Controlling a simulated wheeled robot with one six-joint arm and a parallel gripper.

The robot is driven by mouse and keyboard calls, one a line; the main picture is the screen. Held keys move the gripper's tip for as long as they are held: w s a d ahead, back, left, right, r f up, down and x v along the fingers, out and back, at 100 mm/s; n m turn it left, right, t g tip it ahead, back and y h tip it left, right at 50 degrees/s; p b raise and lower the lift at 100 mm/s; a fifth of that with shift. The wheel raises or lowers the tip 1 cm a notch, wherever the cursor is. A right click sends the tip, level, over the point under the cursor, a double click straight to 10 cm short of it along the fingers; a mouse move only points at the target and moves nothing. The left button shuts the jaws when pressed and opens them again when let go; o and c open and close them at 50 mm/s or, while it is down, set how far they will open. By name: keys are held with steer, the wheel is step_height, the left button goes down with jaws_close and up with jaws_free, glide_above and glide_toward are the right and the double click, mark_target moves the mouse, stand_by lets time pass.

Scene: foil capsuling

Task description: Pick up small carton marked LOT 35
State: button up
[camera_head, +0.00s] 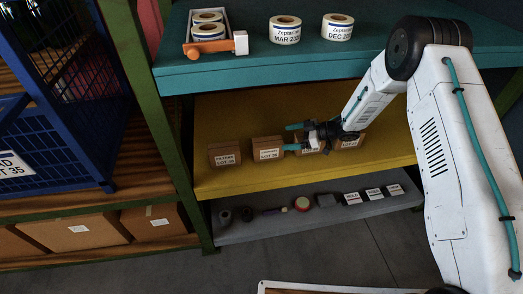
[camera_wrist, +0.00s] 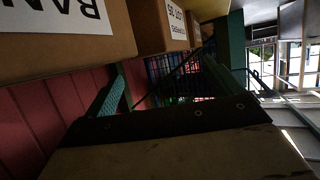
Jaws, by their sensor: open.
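Small brown cartons stand in a row on the yellow shelf. The second from the left (camera_head: 268,149) has a white label that seems to read LOT 35, though the print is small. A carton with a similar label, upside down, shows at the top of the wrist view (camera_wrist: 160,25). My gripper (camera_head: 287,137) is open and empty, its teal fingers pointing left, one above the other in the head view. Its tips are close to that carton's right side; whether they touch is unclear. The gripper partly hides the third carton (camera_head: 312,146).
Another carton (camera_head: 225,154) stands at the left and one (camera_head: 349,141) at the right. The teal shelf (camera_head: 235,73) above carries label rolls. The grey shelf (camera_head: 260,232) below holds small items. A blue crate (camera_head: 60,145) stands left, beyond a green post (camera_head: 164,110).

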mark_target(270, 141)
steer(key=x, duration=0.7)
steer(key=shift+s, duration=0.25)
steer(key=c, duration=1.4)
